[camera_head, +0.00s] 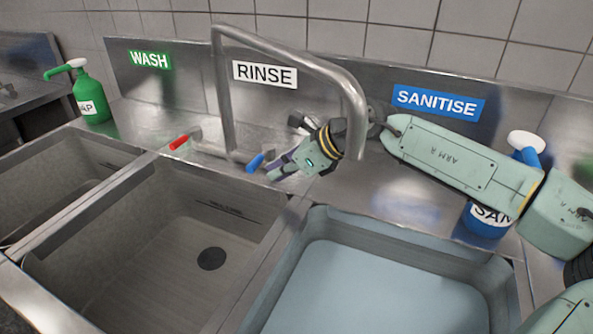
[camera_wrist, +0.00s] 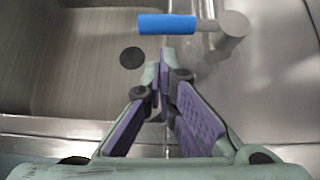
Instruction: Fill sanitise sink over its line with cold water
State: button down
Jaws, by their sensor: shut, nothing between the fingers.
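The sanitise sink (camera_head: 312,222) is at the front right in the head view, under the blue SANITISE sign (camera_head: 437,103). Pale blue water (camera_head: 375,292) covers its floor; I cannot make out its fill line. The tap spout (camera_head: 352,100) arches to the right, its open end above the back of this sink. I see no stream from it. The blue cold lever (camera_head: 256,162) is at the tap's base, just beside my gripper (camera_head: 272,176). In the wrist view, the blue lever (camera_wrist: 167,24) lies just beyond the shut, empty fingertips (camera_wrist: 164,66), apart from them.
The red lever (camera_head: 180,142) is on the tap's left. The rinse sink (camera_head: 140,235) is empty, with its drain showing. The wash sink (camera_head: 50,185) is at the left. A green soap bottle (camera_head: 90,98) and a blue sanitiser bottle (camera_head: 487,222), partly behind my arm, stand on the ledge.

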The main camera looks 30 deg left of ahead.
jog(key=shift+a+r, duration=0.1)
jog(key=shift+a, duration=0.4)
jog(key=shift+s+a+r+b, duration=0.15)
jog(key=shift+a+b, duration=0.4)
jog(key=shift+b, duration=0.35)
jog(key=shift+r, duration=0.1)
jog(key=v, duration=1.1)
jog(key=shift+d, duration=0.5)
